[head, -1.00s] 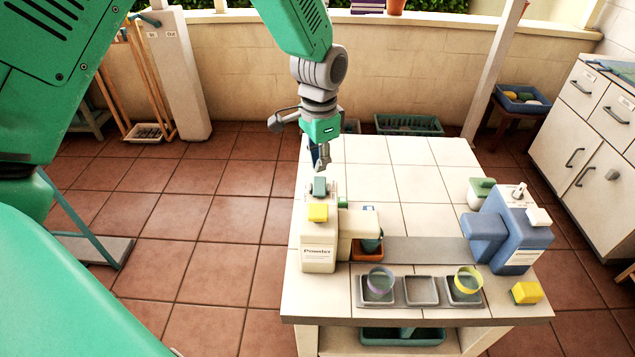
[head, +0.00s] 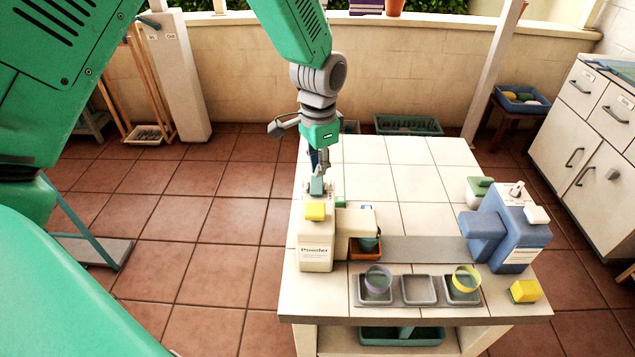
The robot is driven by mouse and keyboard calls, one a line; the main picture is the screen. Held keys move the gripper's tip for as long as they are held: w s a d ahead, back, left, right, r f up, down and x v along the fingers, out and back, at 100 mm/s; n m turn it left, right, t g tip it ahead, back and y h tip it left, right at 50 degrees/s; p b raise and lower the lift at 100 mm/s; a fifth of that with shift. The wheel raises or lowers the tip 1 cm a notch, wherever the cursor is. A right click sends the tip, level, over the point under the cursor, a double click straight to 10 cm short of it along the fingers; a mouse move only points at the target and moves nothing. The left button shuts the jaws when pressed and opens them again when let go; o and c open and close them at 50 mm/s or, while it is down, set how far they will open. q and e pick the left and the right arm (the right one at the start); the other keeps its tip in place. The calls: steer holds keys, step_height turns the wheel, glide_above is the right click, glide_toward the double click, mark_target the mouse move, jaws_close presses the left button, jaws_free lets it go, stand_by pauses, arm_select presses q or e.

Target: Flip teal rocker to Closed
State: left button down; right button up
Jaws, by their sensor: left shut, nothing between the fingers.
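The cream Powder dispenser (head: 316,245) stands on the left of the tiled table. The teal rocker (head: 316,187) sits on top of it, behind a yellow block (head: 315,211). My left gripper (head: 322,168) is shut, empty and pointing down at the back of the rocker. Its fingertips overlap the rocker in the picture; whether they touch it I cannot tell. The rocker's tilt and any markings beside it are too small to read. My right gripper is not in view.
A blue dispenser (head: 516,232) stands at the right of the table. A tray (head: 418,304) at the front holds a purple-rimmed cup (head: 378,281) and a yellow-rimmed cup (head: 466,279). A yellow sponge-like block (head: 525,291) lies beside it. The back tabletop (head: 420,180) is clear.

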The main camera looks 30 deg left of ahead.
mark_target(317, 180)
arm_select(q)
steer(key=shift+d+f, duration=0.15)
steer(key=shift+f, duration=0.05)
steer(key=shift+a+f, duration=0.45)
steer(key=shift+a, duration=0.2)
steer(key=shift+d+f+b, duration=0.2)
steer(key=shift+d+b, duration=0.1)
steer(key=shift+d, duration=0.25)
steer(key=shift+a+f, duration=0.3)
steer(key=shift+a, duration=0.1)
steer(key=r+p, duration=0.3)
steer(key=shift+d+r, duration=0.25)
steer(key=shift+r, duration=0.05)
step_height(317, 180, up, 4)
steer(key=p, duration=0.3)
steer(key=shift+a+f+p, duration=0.15)
steer(key=shift+f+p, duration=0.05)
steer(key=shift+p, duration=0.2)
steer(key=shift+f, duration=0.1)
